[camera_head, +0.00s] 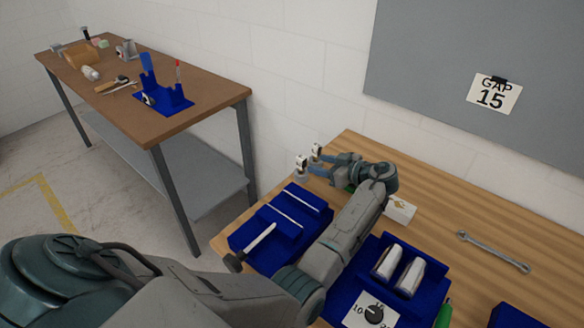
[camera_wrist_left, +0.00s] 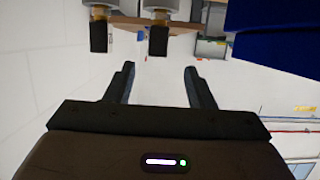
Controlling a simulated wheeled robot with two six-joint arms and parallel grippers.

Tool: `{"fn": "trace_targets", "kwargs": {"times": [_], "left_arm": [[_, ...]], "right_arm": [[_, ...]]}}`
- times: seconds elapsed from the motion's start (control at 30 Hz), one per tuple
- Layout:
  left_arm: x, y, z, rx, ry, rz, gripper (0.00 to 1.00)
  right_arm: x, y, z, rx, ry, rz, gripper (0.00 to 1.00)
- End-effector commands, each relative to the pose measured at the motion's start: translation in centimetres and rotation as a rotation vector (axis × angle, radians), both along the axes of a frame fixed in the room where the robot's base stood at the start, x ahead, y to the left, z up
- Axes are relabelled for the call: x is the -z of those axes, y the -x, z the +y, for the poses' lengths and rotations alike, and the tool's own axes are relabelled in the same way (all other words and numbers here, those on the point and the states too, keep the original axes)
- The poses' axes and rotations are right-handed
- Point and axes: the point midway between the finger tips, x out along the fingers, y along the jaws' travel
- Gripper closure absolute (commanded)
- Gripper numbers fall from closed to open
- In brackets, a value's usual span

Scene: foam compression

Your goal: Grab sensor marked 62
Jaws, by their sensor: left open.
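Two small upright sensors with pale heads, a front one (camera_head: 302,162) and a rear one (camera_head: 317,150), stand near the left end of the wooden table in the head view. Their markings are too small to read, so I cannot tell which is 62. My left gripper (camera_head: 316,167) is open, its fingers pointing left toward them. In the left wrist view, my open fingers (camera_wrist_left: 159,69) show with nothing between them. Two dark-tipped pieces, at the left (camera_wrist_left: 98,30) and middle (camera_wrist_left: 157,32), appear beyond the fingertips. My right gripper is out of view.
A blue tray (camera_head: 258,238) with white rods and a blue block (camera_head: 434,287) with two metal cylinders and a dial lie near my forearm. A small white box (camera_head: 400,209) and a wrench (camera_head: 494,251) lie right. A wall (camera_head: 440,140) with a grey board stands behind.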

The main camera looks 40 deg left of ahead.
Motion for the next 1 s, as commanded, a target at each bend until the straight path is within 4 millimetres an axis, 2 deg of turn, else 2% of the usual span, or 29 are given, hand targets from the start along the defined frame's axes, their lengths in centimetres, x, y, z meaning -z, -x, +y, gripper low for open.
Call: {"fn": "trace_targets", "kwargs": {"times": [0.07,0.13,0.43,0.57,0.77,0.9,1.0], "left_arm": [[0.3,-0.1,-0.3,0.005,0.008,0.001,0.51],[0.4,-0.1,0.3,0.006,0.009,0.002,0.51],[1.6,-0.5,4.5,0.006,0.008,0.002,0.51],[1.6,-0.6,5.4,0.007,0.007,0.002,0.51],[1.6,-0.9,8.2,0.005,0.007,0.003,0.51],[2.5,-1.0,9.7,0.006,0.008,0.002,0.51],[2.7,-1.1,9.9,0.007,0.009,0.002,0.51]], "right_arm": [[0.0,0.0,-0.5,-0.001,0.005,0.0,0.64],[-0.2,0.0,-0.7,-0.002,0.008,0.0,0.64],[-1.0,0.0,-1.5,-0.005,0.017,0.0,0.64],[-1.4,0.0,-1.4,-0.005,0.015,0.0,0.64],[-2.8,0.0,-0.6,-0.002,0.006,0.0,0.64],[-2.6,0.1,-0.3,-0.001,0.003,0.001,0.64],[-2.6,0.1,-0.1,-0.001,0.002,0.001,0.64]]}}
